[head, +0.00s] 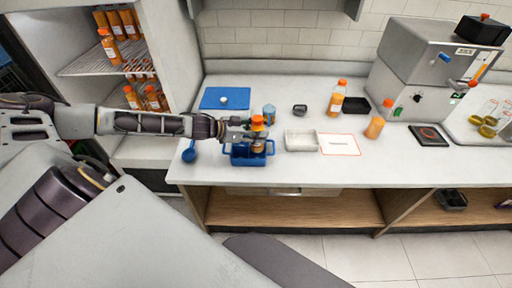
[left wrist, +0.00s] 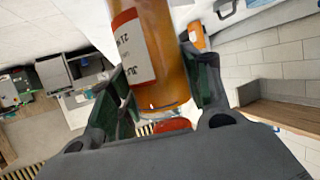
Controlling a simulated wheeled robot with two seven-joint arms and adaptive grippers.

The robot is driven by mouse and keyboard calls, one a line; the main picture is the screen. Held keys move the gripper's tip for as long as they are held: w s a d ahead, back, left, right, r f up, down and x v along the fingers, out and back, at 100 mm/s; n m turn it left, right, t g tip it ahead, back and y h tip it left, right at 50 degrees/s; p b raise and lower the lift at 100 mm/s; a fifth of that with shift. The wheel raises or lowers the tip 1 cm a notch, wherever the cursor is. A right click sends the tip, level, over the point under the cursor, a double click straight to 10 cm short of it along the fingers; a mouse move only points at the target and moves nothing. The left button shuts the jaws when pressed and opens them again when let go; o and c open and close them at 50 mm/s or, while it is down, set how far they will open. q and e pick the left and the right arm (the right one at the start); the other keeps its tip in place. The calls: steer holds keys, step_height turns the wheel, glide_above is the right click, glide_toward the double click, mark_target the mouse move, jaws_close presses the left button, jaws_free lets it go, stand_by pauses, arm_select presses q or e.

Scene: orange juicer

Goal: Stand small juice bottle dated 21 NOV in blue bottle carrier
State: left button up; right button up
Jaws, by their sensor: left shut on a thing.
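My left gripper (head: 246,134) is shut on a small orange juice bottle (head: 258,147) with an orange cap. In the left wrist view the bottle (left wrist: 158,75) stands between the two dark fingers, and its white and red label looks upside down, with a partly readable "21". The blue bottle carrier (head: 247,160) is on the counter's front part, directly below the gripper. The bottle's lower part overlaps the carrier; whether its base touches the carrier floor is hidden. My right gripper is out of view.
A blue cup-like thing (head: 189,154) stands left of the carrier, and a blue board (head: 226,98) lies behind. A white tray (head: 301,140), a larger orange bottle (head: 336,98) and a juicer (head: 427,75) are to the right. An open fridge (head: 108,65) holds several bottles.

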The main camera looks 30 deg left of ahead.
arm_select(q)
step_height(320, 180, down, 3)
steer(key=shift+f, duration=0.1)
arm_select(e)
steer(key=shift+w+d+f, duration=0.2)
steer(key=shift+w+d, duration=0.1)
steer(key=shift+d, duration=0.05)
arm_select(q)
steer(key=shift+f, duration=1.9)
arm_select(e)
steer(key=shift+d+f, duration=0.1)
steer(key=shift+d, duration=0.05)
arm_select(q)
steer(key=shift+f, duration=0.1)
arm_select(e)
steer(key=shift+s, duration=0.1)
arm_select(q)
steer(key=o, duration=1.2)
steer(key=shift+s+a, duration=0.15)
